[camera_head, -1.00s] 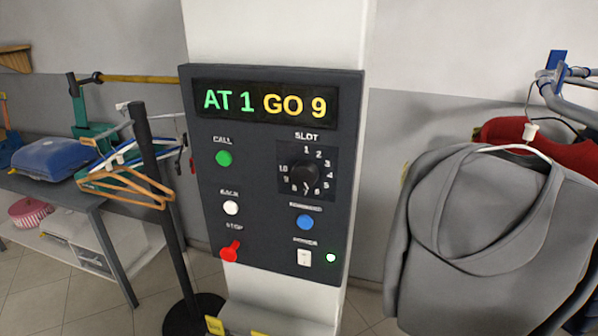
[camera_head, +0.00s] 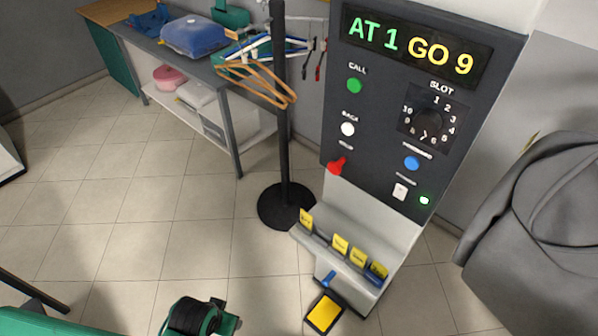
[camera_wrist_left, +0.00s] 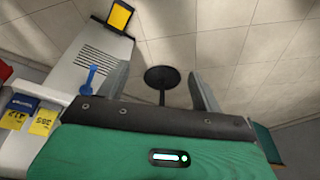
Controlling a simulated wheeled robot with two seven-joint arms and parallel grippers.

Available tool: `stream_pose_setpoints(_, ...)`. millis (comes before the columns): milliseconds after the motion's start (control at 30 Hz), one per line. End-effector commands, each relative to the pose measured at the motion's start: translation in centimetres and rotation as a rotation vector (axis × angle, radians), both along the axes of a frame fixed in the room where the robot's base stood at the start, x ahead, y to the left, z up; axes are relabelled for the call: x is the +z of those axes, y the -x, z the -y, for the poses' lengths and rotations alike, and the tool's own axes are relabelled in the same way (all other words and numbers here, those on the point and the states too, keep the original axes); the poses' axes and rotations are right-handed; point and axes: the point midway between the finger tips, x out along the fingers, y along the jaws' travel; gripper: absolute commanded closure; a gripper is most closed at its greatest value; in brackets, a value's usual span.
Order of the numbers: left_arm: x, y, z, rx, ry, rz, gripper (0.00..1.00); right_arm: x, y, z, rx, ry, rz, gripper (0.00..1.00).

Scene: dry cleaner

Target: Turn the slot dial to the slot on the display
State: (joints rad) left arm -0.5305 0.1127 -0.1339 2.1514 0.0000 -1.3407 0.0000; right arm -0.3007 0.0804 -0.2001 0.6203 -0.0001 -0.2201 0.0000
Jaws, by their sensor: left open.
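The dark control panel (camera_head: 385,100) stands at the upper right of the head view. Its display (camera_head: 412,48) reads AT 1 in green and GO 9 in yellow. The black slot dial (camera_head: 428,121) sits below the display, ringed by numbers 1 to 10. A white mark shows near its bottom, around 7, but I cannot tell its exact setting. My left gripper (camera_wrist_left: 160,74) shows in the left wrist view with its two grey fingers apart and nothing between them. It is low, beside the ledge below the panel, away from the dial. My right gripper is not in view.
A ledge (camera_head: 350,226) with several yellow tags juts out below the panel. A black post (camera_head: 281,110) on a round base stands left of it. Orange hangers (camera_head: 262,85) hang near the post. A grey garment (camera_head: 540,235) hangs at right. Open tiled floor lies left.

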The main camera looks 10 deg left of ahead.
Motion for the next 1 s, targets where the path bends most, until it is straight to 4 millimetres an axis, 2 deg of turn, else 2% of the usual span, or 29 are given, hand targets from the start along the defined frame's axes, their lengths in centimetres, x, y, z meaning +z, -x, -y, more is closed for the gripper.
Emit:
stream_pose_setpoints(33,3.1,0.2,-0.1,0.001,0.001,0.011,0.33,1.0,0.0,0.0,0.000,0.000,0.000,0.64)
stream_pose_setpoints(100,6.0,0.5,-0.1,0.002,0.001,0.019,0.33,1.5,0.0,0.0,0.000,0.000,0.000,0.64)
stream_pose_setpoints(367,15.1,2.4,-0.4,0.005,0.002,0.044,0.33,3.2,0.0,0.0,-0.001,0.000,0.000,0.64)
stream_pose_setpoints(467,15.4,-0.6,1.2,0.015,0.028,0.124,0.33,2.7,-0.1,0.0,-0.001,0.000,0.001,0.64)
stream_pose_setpoints(667,18.4,-6.0,4.9,0.040,0.095,0.290,0.33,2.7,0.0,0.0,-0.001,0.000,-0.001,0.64)
stream_pose_setpoints(800,21.4,-9.9,8.2,0.051,0.165,0.428,0.33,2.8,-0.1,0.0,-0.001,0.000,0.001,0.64)
stream_pose_setpoints(1000,26.6,-14.3,13.3,0.045,0.287,0.619,0.33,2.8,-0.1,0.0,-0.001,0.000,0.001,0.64)
